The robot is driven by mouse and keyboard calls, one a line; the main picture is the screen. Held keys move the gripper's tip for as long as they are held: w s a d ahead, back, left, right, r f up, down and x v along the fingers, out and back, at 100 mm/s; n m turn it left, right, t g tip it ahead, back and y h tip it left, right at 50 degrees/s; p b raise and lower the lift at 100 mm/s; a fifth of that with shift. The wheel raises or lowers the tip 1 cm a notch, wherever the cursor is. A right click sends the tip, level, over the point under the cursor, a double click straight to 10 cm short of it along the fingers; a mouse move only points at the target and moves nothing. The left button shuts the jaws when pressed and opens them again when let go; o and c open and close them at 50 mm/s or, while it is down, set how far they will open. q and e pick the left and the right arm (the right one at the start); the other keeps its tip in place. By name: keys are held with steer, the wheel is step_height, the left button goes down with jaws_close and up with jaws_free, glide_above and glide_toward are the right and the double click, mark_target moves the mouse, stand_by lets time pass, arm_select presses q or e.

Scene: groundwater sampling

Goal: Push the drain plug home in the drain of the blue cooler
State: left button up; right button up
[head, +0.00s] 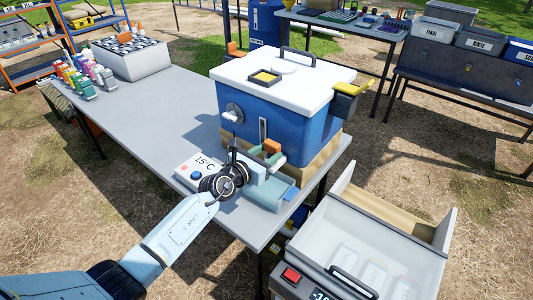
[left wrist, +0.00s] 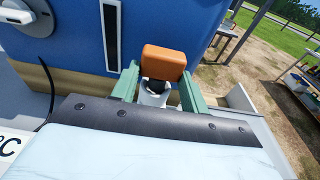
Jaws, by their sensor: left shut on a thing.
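The blue cooler (head: 259,119) with a white lid stands on a wooden base at the table's right end. My left gripper (head: 265,157) is at its front lower side. The drain plug, with an orange head (head: 271,147), is between its green fingers; it also shows in the left wrist view (left wrist: 164,61). I cannot tell how deep the plug sits. The left gripper is shut on the plug. My right gripper is not in view.
A white box reading 15°C (head: 197,166) lies left of my wrist. A round white fitting (head: 233,113) is on the cooler's front.

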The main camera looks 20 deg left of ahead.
arm_select(q)
steer(key=shift+f+b, duration=0.6)
steer(key=shift+f, duration=0.15)
steer(key=o, duration=1)
steer(key=shift+o, duration=0.2)
steer(key=p+v, duration=0.3)
steer(key=v, duration=1)
steer(key=shift+s, duration=0.2)
